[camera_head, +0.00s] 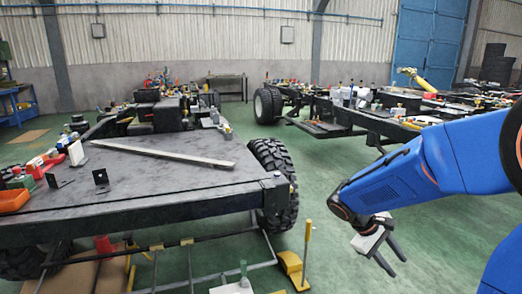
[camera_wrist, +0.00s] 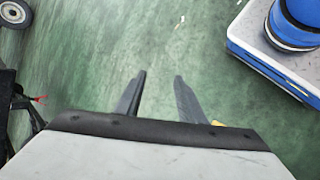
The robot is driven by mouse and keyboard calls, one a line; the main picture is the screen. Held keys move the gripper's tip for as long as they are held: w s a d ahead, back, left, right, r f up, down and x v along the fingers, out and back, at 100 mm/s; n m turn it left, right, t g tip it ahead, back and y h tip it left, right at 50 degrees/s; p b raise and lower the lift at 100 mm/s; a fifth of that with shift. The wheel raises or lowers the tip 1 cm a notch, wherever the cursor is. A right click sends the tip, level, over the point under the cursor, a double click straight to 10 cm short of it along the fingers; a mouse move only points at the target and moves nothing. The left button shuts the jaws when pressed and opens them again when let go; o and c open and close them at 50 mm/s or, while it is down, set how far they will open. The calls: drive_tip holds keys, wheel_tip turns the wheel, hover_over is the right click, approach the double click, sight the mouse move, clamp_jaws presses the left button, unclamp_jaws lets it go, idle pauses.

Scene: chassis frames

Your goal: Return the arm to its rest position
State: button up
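My gripper (camera_head: 392,263) hangs at the end of my blue arm on the right side of the head view, over the green floor. Its two dark fingers are apart with nothing between them. In the wrist view my gripper (camera_wrist: 160,85) also shows its fingers spread, with bare green floor between and beyond them. My arm reaches in from the right edge of the head view and its end points downward.
A chassis with a flat dark deck (camera_head: 150,190) and a big tire (camera_head: 275,180) stands left of my gripper. A yellow stand (camera_head: 292,262) is on the floor between them. A second chassis (camera_head: 370,122) is behind. Green floor (camera_head: 330,165) lies open between.

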drive_tip(key=s+a+r+m+t+y, duration=0.2)
drive_tip(key=s+a+r+t+y, duration=0.1)
drive_tip(key=s, duration=0.6)
drive_tip(key=s+a+r+m+t+y, duration=0.3)
drive_tip(key=s+a, duration=0.3)
drive_tip(key=s, duration=0.3)
drive_tip(key=shift+s+a+r+y, duration=0.25)
drive_tip(key=shift+r+y, duration=0.5)
drive_tip(key=shift+y, duration=0.15)
drive_tip(key=shift+c, duration=0.5)
